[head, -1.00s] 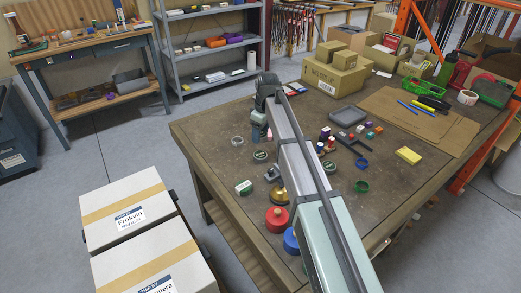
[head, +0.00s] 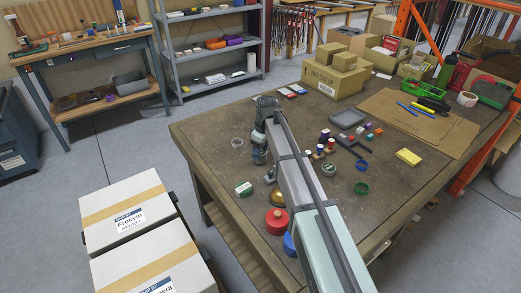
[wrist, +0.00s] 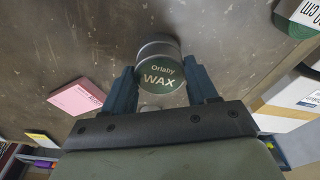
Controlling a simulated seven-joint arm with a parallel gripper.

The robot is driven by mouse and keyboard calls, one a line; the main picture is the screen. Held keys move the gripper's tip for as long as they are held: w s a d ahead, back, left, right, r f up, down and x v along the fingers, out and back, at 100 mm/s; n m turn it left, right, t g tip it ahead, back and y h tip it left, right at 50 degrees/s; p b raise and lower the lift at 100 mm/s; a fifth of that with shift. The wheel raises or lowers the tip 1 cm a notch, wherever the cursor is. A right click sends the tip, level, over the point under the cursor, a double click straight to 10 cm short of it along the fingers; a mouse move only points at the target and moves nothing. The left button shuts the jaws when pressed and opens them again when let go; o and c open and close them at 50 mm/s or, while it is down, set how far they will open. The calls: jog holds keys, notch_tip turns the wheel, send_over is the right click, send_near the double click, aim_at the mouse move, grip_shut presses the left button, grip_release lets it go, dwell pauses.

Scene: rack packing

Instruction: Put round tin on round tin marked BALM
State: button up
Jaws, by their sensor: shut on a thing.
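My gripper (wrist: 163,88) is shut on a round tin marked WAX (wrist: 160,76), with a green label and grey metal side, between its two blue fingers. In the head view my gripper (head: 260,154) is low over the left part of the table, and the held tin is hard to make out there. A round green-topped tin (head: 328,170) stands to the right of my arm; its lettering is too small to read. A grey round tin or ring (head: 237,143) lies just left of my gripper. I cannot read BALM on any tin.
A green and white box (head: 243,188), a red round container (head: 277,220) and a brass-coloured round thing (head: 278,198) stand nearer the table's left edge. Small coloured pieces and blue (head: 361,167) and green (head: 361,188) rings lie right of my arm. Cardboard boxes (head: 336,78) stand behind.

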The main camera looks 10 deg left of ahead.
aim_at(264, 152)
jog(key=o, duration=1.1)
jog(key=shift+f, duration=0.1)
jog(key=r, duration=0.4)
jog(key=d+r, duration=0.1)
jog(key=r, duration=0.7)
jog(key=shift+s+d+r, duration=0.15)
jog(key=shift+s+d, duration=0.05)
jog(key=shift+s, duration=0.05)
